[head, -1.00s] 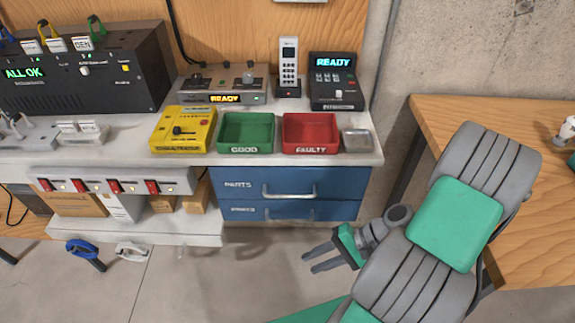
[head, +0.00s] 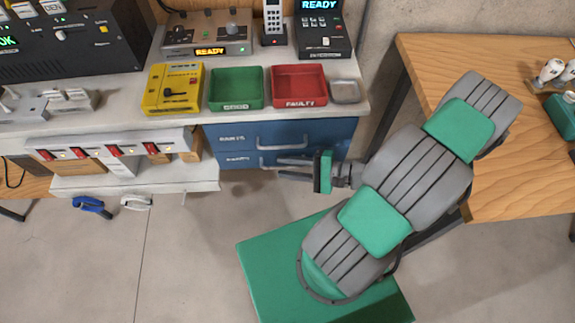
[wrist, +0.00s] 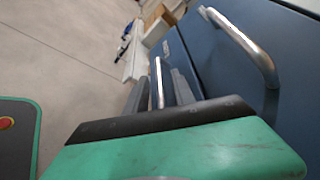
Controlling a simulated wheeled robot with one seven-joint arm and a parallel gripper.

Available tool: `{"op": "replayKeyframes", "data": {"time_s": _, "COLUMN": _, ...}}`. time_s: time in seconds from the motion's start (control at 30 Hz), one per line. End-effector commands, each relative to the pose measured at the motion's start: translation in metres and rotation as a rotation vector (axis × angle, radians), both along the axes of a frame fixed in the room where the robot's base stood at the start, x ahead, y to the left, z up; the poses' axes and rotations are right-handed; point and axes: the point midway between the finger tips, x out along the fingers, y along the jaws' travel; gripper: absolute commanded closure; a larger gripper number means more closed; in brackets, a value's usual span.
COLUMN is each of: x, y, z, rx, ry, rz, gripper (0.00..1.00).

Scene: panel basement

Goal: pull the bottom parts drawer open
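The blue cabinet has two drawers, and the bottom parts drawer (head: 234,160) looks closed beneath the upper drawer (head: 228,138). In the wrist view the bottom drawer's metal handle (wrist: 159,82) shows between the two fingers of my gripper (wrist: 156,90). In the head view my gripper (head: 279,168) is at the drawer front, its fingers pointing left and partly covering the lower handle. The fingers are apart, one on each side of the handle bar, and I see no clear contact. The upper drawer's handle (wrist: 243,45) is to the right in the wrist view.
On the bench above stand a green tray (head: 236,107), a red tray (head: 300,103) and a yellow device (head: 173,106). A low shelf (head: 135,178) stands left of the drawers. A wooden table (head: 530,190) is at the right.

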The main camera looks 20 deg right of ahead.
Motion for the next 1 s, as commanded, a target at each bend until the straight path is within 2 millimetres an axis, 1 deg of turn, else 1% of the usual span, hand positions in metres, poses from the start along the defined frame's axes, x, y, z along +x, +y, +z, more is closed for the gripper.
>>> {"op": "replayKeyframes", "data": {"time_s": 0.1, "x": -0.0002, "y": -0.0001, "z": 0.0001, "rx": -0.001, "ry": 0.0, "rz": 0.001, "gripper": 0.7}}
{"op": "replayKeyframes", "data": {"time_s": 0.4, "x": -0.0003, "y": 0.0, "z": 0.0001, "rx": -0.001, "ry": 0.0, "rz": 0.002, "gripper": 0.94}}
{"op": "replayKeyframes", "data": {"time_s": 0.5, "x": -0.0003, "y": 0.0, "z": 0.0001, "rx": -0.001, "ry": 0.0, "rz": 0.002, "gripper": 1.0}}
{"op": "replayKeyframes", "data": {"time_s": 1.0, "x": -0.0003, "y": -0.0001, "z": 0.0001, "rx": -0.001, "ry": 0.0, "rz": 0.002, "gripper": 1.0}}
